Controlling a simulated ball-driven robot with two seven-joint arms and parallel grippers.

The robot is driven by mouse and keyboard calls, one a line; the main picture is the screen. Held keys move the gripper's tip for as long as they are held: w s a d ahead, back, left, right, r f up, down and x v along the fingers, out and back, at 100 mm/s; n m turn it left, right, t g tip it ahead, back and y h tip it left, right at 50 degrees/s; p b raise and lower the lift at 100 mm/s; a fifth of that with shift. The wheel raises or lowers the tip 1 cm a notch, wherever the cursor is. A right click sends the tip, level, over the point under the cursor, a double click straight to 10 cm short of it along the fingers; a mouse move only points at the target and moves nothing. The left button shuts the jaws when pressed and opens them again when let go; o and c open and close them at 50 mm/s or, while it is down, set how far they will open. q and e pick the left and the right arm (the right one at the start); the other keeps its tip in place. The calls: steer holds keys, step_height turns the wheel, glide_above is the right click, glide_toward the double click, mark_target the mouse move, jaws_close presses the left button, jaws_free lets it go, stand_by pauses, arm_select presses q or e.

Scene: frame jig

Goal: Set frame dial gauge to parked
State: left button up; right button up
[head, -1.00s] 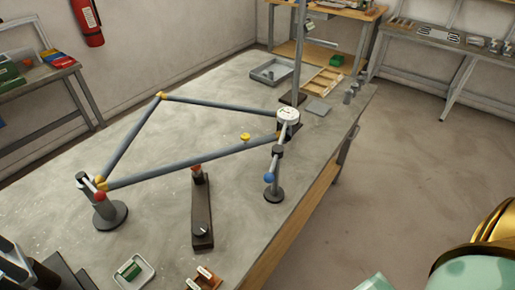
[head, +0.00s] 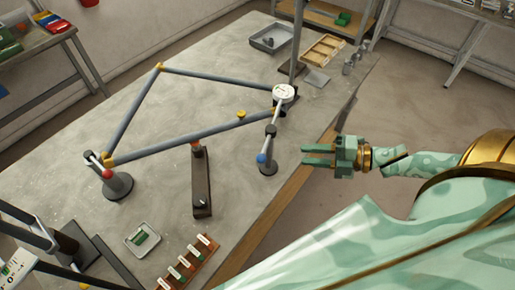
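The dial gauge (head: 284,94) has a round white face and sits at the right corner of the grey tube frame (head: 188,138), on or next to a dark upright post. Whether it is parked I cannot tell; its reading is too small. Below it a stand (head: 269,158) with a blue knob (head: 262,159) rises from a round dark base. My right gripper (head: 304,155) is open and empty, right of the blue-knobbed stand and apart from it, with its fingers pointing left near the table's right edge. My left gripper is not in view.
A round-based stand with a red knob (head: 107,174) holds the frame's left corner. A dark block with a lever (head: 201,185) stands mid-table. A small tray (head: 142,239) and a rack of several coloured pieces (head: 189,264) lie near the front. A grey tray (head: 270,41) lies at the back.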

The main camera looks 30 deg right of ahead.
steer(key=b+x, duration=0.1)
steer(key=x, duration=1.3)
steer(key=shift+w+a, duration=0.2)
steer(key=shift+w, duration=0.15)
steer(key=shift+f, duration=0.1)
jaws_close()
